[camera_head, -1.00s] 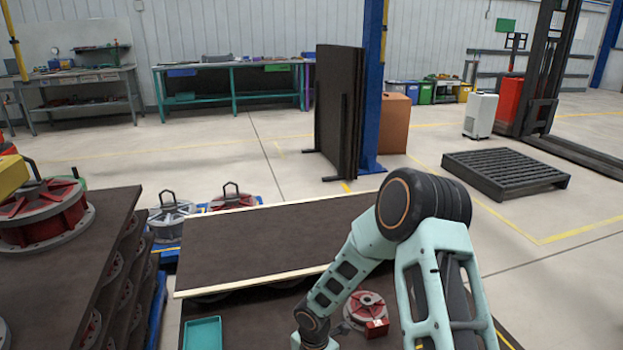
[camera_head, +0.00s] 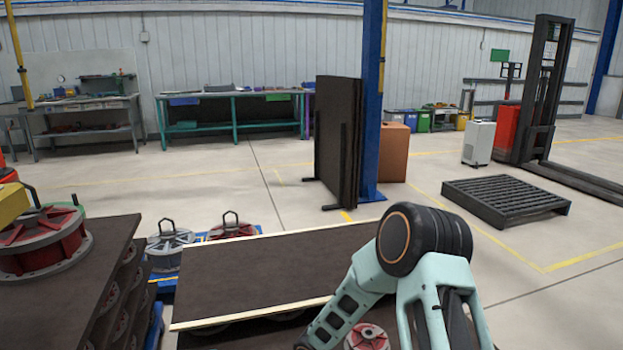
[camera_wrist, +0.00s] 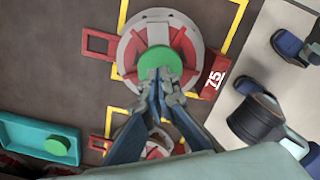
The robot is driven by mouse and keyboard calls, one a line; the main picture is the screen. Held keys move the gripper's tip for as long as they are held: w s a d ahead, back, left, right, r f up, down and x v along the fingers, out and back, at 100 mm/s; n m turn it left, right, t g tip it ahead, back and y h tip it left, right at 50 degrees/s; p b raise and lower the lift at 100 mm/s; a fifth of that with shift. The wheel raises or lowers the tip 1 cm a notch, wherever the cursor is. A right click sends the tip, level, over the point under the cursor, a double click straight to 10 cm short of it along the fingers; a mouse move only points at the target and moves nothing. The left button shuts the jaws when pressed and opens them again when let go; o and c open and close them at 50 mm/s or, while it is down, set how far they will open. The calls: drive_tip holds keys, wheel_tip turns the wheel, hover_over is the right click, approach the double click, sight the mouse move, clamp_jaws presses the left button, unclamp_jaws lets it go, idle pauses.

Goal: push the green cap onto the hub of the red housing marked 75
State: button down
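The red housing marked 75 (camera_wrist: 132,52) lies on the dark surface in the wrist view, its red tag with a white 75 (camera_wrist: 215,75) on the right side. A green cap (camera_wrist: 128,65) appears as a round disc over the housing's middle and hides the hub. I cannot tell whether it is fully seated. My gripper (camera_wrist: 161,76) has its fingertips close together over the cap's near part, narrower than the cap, and seems to touch its top. In the head view a red housing (camera_head: 367,338) shows at the bottom edge; my gripper is out of frame there.
A teal tray (camera_wrist: 18,130) with another green cap (camera_wrist: 57,146) lies at lower left. Another red housing (camera_wrist: 103,145) sits just below, partly behind my fingers. A dark raised shelf with pale edges (camera_head: 262,265) stands beyond the work area. A stacked rack (camera_head: 105,265) is on the left.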

drive_tip(key=shift+f+b, duration=0.7)
drive_tip(key=shift+f, duration=0.3)
drive_tip(key=shift+r, duration=0.1)
wheel_tip(320, 180, up, 7)
drive_tip(key=p, duration=0.6)
idle(0.4)
